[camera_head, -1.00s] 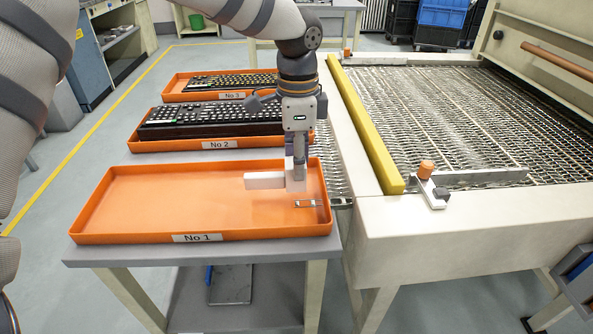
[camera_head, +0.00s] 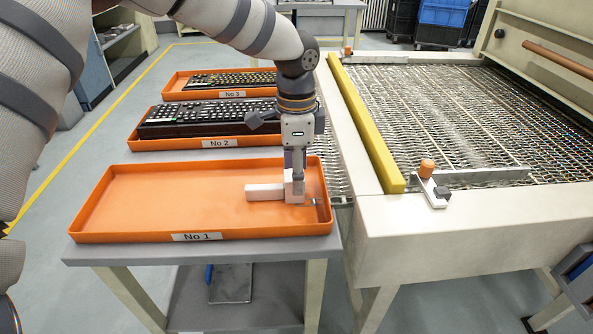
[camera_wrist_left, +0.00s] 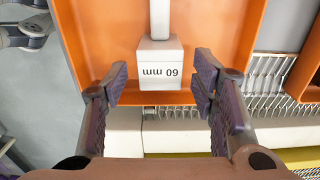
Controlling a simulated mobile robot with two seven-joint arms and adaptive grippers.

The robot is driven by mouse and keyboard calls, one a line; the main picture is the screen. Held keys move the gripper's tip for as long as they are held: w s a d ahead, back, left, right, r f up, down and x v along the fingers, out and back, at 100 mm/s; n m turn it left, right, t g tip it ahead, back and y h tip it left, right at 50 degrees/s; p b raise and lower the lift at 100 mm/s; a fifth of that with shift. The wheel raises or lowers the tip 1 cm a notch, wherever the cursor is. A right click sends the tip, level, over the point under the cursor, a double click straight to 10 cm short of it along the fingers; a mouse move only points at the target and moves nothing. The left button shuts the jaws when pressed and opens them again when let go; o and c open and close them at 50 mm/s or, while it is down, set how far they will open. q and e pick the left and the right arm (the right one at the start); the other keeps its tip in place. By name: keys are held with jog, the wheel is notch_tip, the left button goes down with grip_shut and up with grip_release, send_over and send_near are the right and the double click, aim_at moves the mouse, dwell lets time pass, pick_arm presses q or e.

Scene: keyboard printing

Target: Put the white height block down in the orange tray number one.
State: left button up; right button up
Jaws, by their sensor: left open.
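The orange tray number one (camera_head: 150,200) lies on a grey table nearest to me, its front wall labelled "No 1". The white height block (camera_head: 294,188) is inside it, near the right end, with a pale bar pointing left. It appears to rest on the tray floor. In the left wrist view the block (camera_wrist_left: 161,60) shows a "60 mm" label, read upside down, with orange tray floor (camera_wrist_left: 95,25) on both sides. My left gripper (camera_wrist_left: 162,84) is open, its fingers apart on either side of the block's near end. My right gripper is not in view.
Trays "No 2" (camera_head: 220,144) and "No 3" (camera_head: 233,94) stand behind, holding keyboards. A conveyor with wire mesh (camera_head: 450,120) and a yellow bar (camera_head: 365,125) stands right of the trays. The left part of tray one is clear.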

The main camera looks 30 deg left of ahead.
pick_arm(q)
notch_tip(320, 180, up, 12)
dwell(0.5)
